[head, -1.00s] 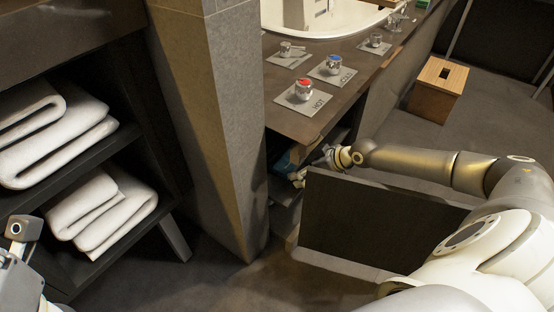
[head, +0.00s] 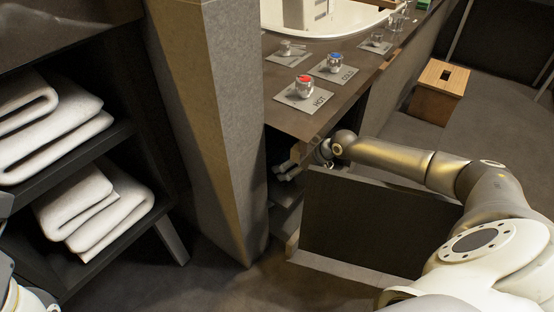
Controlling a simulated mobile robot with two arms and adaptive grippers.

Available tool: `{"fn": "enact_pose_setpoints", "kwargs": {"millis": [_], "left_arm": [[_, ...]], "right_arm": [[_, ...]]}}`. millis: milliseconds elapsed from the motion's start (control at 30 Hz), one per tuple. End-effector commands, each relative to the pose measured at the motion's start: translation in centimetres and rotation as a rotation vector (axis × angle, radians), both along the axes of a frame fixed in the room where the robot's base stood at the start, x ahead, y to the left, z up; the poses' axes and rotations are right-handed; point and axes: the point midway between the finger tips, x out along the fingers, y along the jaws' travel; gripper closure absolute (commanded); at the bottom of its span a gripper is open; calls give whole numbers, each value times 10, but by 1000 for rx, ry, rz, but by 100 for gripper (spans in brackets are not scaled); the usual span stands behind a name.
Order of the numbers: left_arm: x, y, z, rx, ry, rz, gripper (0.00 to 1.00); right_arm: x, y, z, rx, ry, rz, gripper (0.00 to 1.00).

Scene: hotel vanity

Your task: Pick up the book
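My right arm reaches in from the right over a dark open door panel. Its gripper (head: 287,172) is at the opening of the dark cabinet under the sink counter, just right of the grey pillar. The fingers are small and shadowed there, so I cannot tell whether they are open or shut, or whether they hold anything. I cannot make out a book; the cabinet inside is mostly hidden by the gripper, door and pillar. Parts of my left arm show at the lower left edge, but its gripper is out of view.
The dark door panel (head: 375,222) stands below my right forearm. The counter (head: 316,122) above has hot and cold taps (head: 304,86). The grey pillar (head: 225,130) stands left of the opening. Folded towels (head: 95,205) lie on left shelves. A wooden box (head: 440,90) stands at back right.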

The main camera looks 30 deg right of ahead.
Motion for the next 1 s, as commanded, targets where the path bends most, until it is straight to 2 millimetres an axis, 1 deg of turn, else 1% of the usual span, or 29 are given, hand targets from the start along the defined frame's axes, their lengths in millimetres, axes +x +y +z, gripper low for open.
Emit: {"fn": "enact_pose_setpoints", "kwargs": {"millis": [33, 200, 533, 700, 767, 800, 867, 1000], "left_arm": [[0, 0, 0, 0, 0, 0, 60], [0, 0, 0, 0, -1, 0, 60], [-1, 0, 2, -1, -2, -1, 60], [0, 1, 5, -4, 10, -1, 60], [4, 1, -2, -1, 36, -1, 60], [7, 1, -6, 1, 57, -1, 60], [7, 1, -8, -1, 73, -3, 60], [7, 3, -13, -6, 114, -5, 60]], "right_arm": [[0, 0, 0, 0, 0, 0, 18], [0, 0, 1, 0, -2, -1, 38], [-1, -1, 3, 0, -1, -1, 38], [-8, -4, 11, 0, -1, -1, 38], [-12, -5, 17, -1, -1, 0, 38], [-15, -7, 20, -2, -2, 0, 38], [-25, -11, 25, -4, 2, 0, 38], [-49, -22, 39, -5, 2, 1, 38]]}}
